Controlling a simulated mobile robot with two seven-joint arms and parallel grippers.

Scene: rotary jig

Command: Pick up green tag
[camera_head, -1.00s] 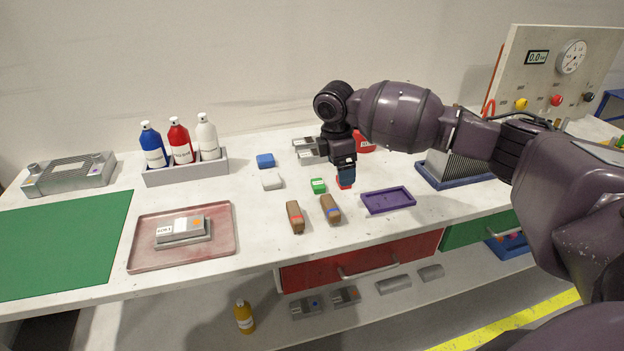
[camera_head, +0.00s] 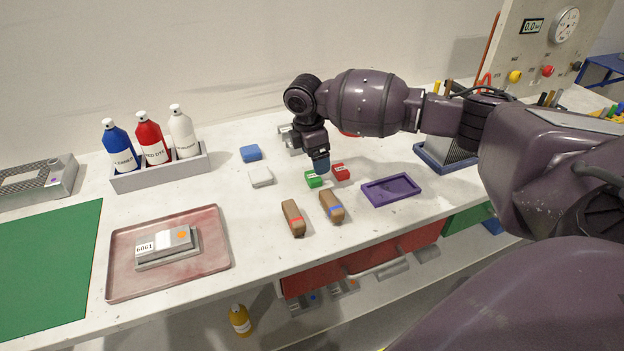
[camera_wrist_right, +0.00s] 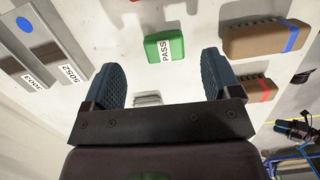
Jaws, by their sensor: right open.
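The green tag (camera_head: 313,179) is a small block on the white table, just left of a red tag (camera_head: 340,172). In the right wrist view the green tag (camera_wrist_right: 160,47), with a white PASS label, lies between and beyond my two blue fingertips. My right gripper (camera_head: 320,165) is open and empty, close above the green tag; a fingertip hides part of the tag's surroundings in the head view. The gap between the fingers (camera_wrist_right: 162,72) is wider than the tag. My left gripper is not in view.
Two brown blocks (camera_head: 293,218) (camera_head: 331,206) lie in front of the tag. A purple tray (camera_head: 390,202) is right; blue (camera_head: 250,153) and white (camera_head: 261,176) tags are left. Metal plates (camera_wrist_right: 45,45) lie beside the gripper in the wrist view.

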